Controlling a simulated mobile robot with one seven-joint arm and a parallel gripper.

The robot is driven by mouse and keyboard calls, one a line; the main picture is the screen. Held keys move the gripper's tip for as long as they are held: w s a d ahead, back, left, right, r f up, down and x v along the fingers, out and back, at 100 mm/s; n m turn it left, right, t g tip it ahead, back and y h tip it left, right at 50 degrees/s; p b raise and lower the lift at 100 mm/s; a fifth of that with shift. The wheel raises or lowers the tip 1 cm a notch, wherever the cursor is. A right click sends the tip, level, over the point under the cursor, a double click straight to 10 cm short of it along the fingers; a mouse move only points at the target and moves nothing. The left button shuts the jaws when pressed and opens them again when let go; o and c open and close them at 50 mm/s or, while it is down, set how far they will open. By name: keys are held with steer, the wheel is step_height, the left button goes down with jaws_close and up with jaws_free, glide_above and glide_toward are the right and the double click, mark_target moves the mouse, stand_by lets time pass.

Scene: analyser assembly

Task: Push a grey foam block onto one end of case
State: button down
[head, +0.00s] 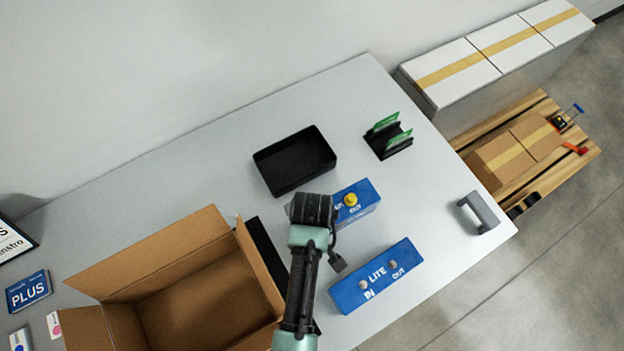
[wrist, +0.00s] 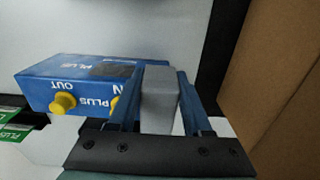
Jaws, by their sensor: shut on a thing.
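My gripper (wrist: 158,82) is shut on a grey foam block (wrist: 160,102) in the wrist view. The blue PLUS case (wrist: 75,82) lies just left of the block there, with two yellow plugs on its face. The held block is close to the case's IN end; I cannot tell whether they touch. A second grey foam block (head: 479,213), U-shaped, stands near the table's right edge.
A blue LITE case (head: 376,275) lies nearer on the table. A black tray (head: 294,160) and a black rack with green boards (head: 387,134) stand behind. An open cardboard box (head: 180,262) is at left. Boxes sit on a pallet (head: 580,160) at right.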

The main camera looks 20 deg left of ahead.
steer(key=shift+f+b, duration=0.6)
steer(key=shift+f, duration=0.4)
stand_by(0.6)
steer(key=shift+c, duration=1.3)
jaws_free()
steer(key=shift+r, duration=0.2)
steer(key=shift+r+p, duration=3.35)
steer(key=shift+p, duration=0.4)
